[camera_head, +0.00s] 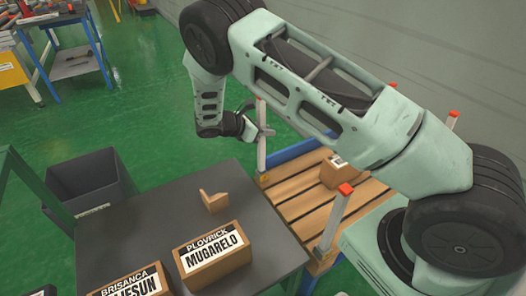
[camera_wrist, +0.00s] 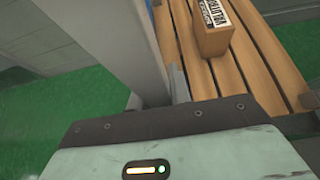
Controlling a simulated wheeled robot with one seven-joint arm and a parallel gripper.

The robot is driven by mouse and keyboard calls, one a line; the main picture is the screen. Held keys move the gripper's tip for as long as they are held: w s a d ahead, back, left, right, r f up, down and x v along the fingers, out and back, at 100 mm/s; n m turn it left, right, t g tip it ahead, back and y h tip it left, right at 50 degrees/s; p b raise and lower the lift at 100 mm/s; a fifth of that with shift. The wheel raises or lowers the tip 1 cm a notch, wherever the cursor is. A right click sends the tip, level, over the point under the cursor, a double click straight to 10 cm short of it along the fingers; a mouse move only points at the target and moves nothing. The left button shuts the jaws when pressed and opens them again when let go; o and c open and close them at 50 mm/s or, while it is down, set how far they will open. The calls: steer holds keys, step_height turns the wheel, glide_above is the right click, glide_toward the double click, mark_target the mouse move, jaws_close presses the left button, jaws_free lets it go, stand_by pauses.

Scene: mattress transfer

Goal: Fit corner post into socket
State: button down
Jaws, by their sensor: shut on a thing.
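The corner post (camera_head: 261,152) is a pale grey upright with an orange tip. It stands near vertical at the far left corner of the wooden pallet (camera_head: 300,211). My gripper (camera_head: 257,131) is shut around its upper part. In the wrist view the post (camera_wrist: 133,45) shows large and close, running down past the gripper's edge. The post's foot is close to the pallet corner. The socket there is not clearly visible, so I cannot tell whether the foot is seated in it.
Other orange-tipped posts, including a near one (camera_head: 334,222), stand around the pallet. A carton (camera_head: 334,172) lies on its slats, also in the wrist view (camera_wrist: 213,28). A dark table (camera_head: 150,215) holds labelled boxes (camera_head: 212,256) and an angled brown piece (camera_head: 213,201). A grey bin (camera_head: 92,180) stands left.

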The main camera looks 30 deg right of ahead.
steer(key=shift+f+b, duration=1.4)
steer(key=shift+f, duration=0.9)
steer(key=shift+f, duration=0.2)
steer(key=c, duration=1.3)
jaws_free()
